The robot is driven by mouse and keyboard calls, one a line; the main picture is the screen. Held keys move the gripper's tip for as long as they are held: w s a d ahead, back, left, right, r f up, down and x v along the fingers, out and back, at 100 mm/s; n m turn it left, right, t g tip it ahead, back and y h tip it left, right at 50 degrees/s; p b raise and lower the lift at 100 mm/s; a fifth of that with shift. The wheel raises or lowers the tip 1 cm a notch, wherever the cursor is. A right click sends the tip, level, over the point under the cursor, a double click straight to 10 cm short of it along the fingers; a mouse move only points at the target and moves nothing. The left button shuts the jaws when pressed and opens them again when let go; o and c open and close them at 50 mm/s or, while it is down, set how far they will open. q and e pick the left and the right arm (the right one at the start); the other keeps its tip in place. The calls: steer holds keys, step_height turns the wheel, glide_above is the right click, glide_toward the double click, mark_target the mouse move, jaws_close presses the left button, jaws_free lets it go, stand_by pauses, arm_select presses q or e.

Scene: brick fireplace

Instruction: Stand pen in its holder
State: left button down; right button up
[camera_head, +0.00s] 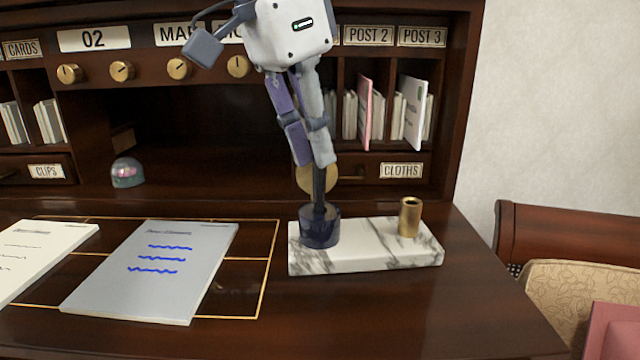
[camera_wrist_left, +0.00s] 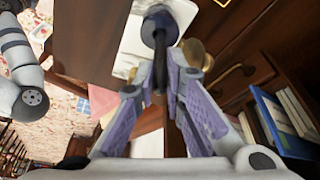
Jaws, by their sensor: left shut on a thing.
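A dark pen (camera_head: 319,188) is held nearly upright in my left gripper (camera_head: 316,150). The gripper is shut on its upper part, above the marble stand (camera_head: 365,258). The pen's lower end meets a round navy inkwell (camera_head: 320,232) at the stand's left end; I cannot tell how far it goes in. A small brass cylinder (camera_head: 409,217), apparently the holder, stands at the stand's right end, apart from the pen. In the left wrist view the dark pen (camera_wrist_left: 172,70) runs between the fingers towards the dark inkwell (camera_wrist_left: 158,22). My right gripper is not in view.
A grey sheet or pad (camera_head: 150,268) with blue lines lies left of the stand, beside a white one (camera_head: 35,255). Drawers and letter slots rise behind. A small dome (camera_head: 127,172) sits at back left. The desk right of the stand is clear; a chair (camera_head: 570,290) stands beyond.

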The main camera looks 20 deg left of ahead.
arm_select(q)
steer(key=shift+r, duration=0.95)
steer(key=shift+r, duration=0.3)
steer(key=shift+r, duration=0.15)
steer(key=shift+r, duration=1.3)
steer(key=shift+r, duration=0.1)
